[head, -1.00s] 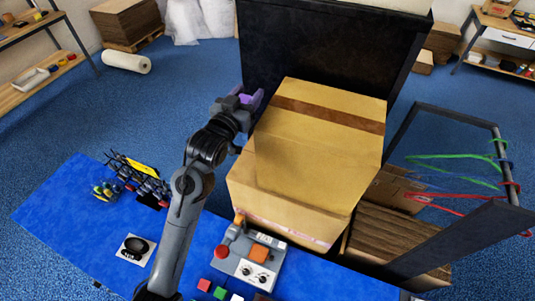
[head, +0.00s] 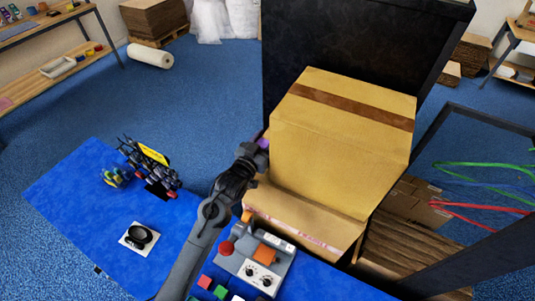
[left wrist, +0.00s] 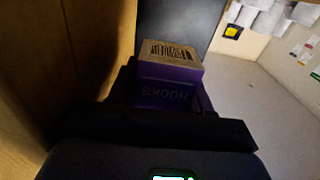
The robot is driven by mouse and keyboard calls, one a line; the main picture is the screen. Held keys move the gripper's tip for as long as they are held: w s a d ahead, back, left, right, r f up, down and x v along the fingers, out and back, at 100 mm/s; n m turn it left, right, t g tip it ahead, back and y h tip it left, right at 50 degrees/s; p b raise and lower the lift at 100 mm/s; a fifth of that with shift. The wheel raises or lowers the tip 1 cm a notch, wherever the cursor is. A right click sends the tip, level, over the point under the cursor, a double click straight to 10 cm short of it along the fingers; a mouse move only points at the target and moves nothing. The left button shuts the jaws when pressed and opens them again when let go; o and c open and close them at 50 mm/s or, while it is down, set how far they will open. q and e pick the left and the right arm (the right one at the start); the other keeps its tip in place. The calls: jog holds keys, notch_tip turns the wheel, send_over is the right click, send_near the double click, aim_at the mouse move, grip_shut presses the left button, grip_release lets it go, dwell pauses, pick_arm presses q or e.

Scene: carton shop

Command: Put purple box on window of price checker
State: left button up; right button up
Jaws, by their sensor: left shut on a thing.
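My left gripper (head: 258,143) is shut on a purple box (head: 264,141), which is mostly hidden in the head view behind the gripper and beside the cardboard cartons. In the left wrist view the purple box (left wrist: 172,90) sits between the fingers, with a barcode label on its tan face and white lettering on its purple side. It is held up, off the blue table. A black round device on a white square base (head: 139,236) stands on the table; I cannot tell whether it is the price checker. My right gripper is not in view.
A control panel (head: 256,263) with a red button and knobs is at the table's front. A dark rack with a yellow label (head: 153,152) is at the left. The blue table (head: 85,195) has bare room around the round device.

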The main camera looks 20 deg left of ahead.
pick_arm(q)
jog(key=shift+f+b, duration=1.85)
jog(key=shift+f, duration=0.4)
jog(key=shift+r, duration=0.1)
jog(key=o, duration=0.8)
jog(key=shift+f, duration=0.2)
jog(key=shift+r, duration=0.15)
